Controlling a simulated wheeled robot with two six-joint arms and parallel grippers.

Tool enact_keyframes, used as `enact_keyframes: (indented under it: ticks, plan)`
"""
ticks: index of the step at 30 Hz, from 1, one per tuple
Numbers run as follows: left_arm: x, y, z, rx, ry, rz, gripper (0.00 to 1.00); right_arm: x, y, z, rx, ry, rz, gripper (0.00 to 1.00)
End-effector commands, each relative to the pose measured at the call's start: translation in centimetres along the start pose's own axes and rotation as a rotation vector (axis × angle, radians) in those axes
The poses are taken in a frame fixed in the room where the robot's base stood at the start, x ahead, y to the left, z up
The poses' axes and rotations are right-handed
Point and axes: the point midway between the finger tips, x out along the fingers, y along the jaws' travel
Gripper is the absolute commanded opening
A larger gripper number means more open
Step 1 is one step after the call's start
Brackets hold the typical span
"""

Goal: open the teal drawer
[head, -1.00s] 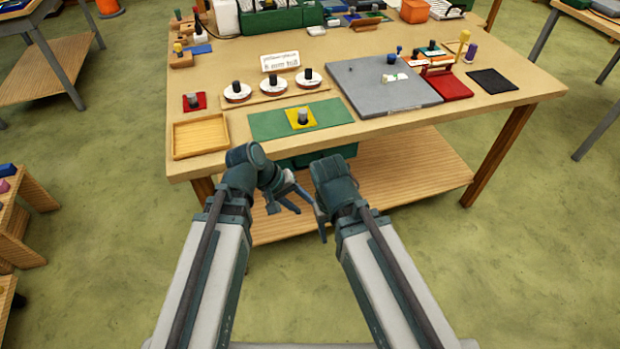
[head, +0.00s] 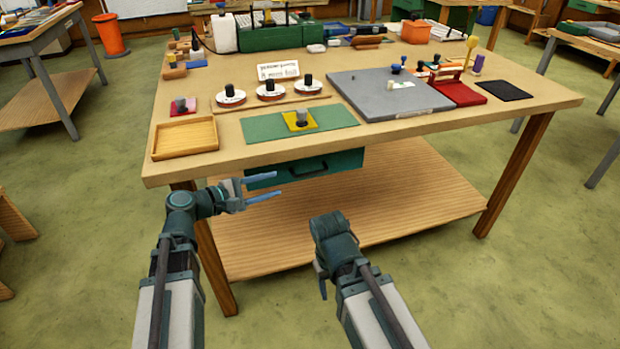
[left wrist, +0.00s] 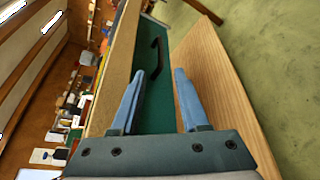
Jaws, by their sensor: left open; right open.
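The teal drawer (head: 340,162) hangs under the front edge of the table and looks closed. Its dark handle (head: 307,170) is on the front face. In the left wrist view the drawer front (left wrist: 155,105) runs between my fingers, and the handle (left wrist: 156,56) shows beyond their tips. My left gripper (head: 280,184) is open and empty, just in front of the drawer's left part, left of the handle and apart from it. Its blue fingers also show in the left wrist view (left wrist: 160,75). My right gripper (head: 321,280) is low in front of the table, away from the drawer; its fingers are mostly hidden.
The tabletop (head: 225,172) overhangs the drawer. A wooden shelf (head: 400,200) lies below it, with table legs (head: 515,175) at the sides. A wooden tray (head: 185,138) and a green mat (head: 340,115) lie near the front edge. Open floor is in front.

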Motion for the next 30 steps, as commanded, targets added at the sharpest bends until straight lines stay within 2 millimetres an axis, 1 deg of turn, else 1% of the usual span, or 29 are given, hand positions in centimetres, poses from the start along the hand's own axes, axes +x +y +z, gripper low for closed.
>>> enact_keyframes:
  ticks: [5,12,18,24,30]
  plan:
    - [2.3,-0.1,-0.1,0.002,-0.003,-0.004,0.45,0.6,-0.1,0.0,0.0,0.0,0.0,0.59]
    - [7.4,-0.2,-0.2,0.003,-0.003,-0.005,0.45,1.8,-0.2,-0.1,0.0,0.0,0.0,0.59]
    - [10.9,-0.1,-0.1,0.004,-0.002,-0.004,0.45,2.5,-0.2,-0.1,0.0,0.0,0.0,0.59]
    - [13.0,-0.1,-0.1,0.003,-0.001,-0.004,0.45,2.9,-0.3,-0.2,0.0,0.0,0.0,0.59]
    - [13.6,-0.1,0.0,0.003,0.001,-0.003,0.45,2.9,-0.3,-0.2,0.0,0.0,0.0,0.59]
